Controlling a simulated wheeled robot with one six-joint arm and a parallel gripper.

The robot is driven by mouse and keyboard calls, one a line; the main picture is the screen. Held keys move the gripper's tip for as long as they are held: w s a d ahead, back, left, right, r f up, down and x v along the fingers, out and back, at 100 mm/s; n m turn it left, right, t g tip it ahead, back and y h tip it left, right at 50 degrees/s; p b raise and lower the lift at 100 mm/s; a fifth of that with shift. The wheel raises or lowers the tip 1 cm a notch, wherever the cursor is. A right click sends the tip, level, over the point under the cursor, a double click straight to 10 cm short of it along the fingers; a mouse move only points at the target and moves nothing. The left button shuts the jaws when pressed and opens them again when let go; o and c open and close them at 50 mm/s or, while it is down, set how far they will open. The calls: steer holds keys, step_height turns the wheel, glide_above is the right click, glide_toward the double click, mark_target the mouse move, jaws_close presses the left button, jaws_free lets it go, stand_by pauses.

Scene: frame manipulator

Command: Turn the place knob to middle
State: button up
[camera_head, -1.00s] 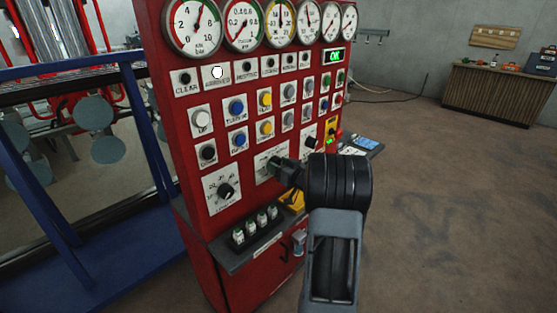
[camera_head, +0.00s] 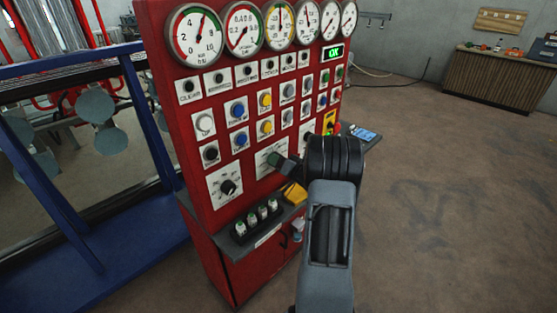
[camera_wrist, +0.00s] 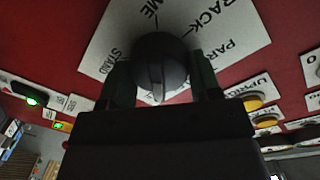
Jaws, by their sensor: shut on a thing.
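The dark round knob (camera_wrist: 160,65) sits on a white label plate in the wrist view. A raised ridge runs across the knob's face. My gripper (camera_wrist: 161,80) has one finger on each side of the knob and is shut on it. In the head view my gripper (camera_head: 277,161) meets the white plate (camera_head: 268,172) in the panel's lower middle. There my gripper hides the knob.
The red panel (camera_head: 183,140) carries gauges above, several buttons, and another black knob (camera_head: 228,187) lower left. A shelf (camera_head: 232,250) with small green-topped items juts out below my gripper. A blue frame (camera_head: 50,195) stands left. The floor at right is clear.

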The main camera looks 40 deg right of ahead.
stand_by(0.3)
steer(key=o, duration=0.9)
steer(key=shift+s, duration=0.1)
steer(key=s, duration=0.4)
steer(key=s+d+b, duration=0.1)
steer(key=s, duration=0.4)
steer(key=s+d, duration=0.1)
steer(key=s, duration=0.3)
steer(key=shift+s+r+b, duration=0.25)
steer(key=shift+s+b, duration=0.05)
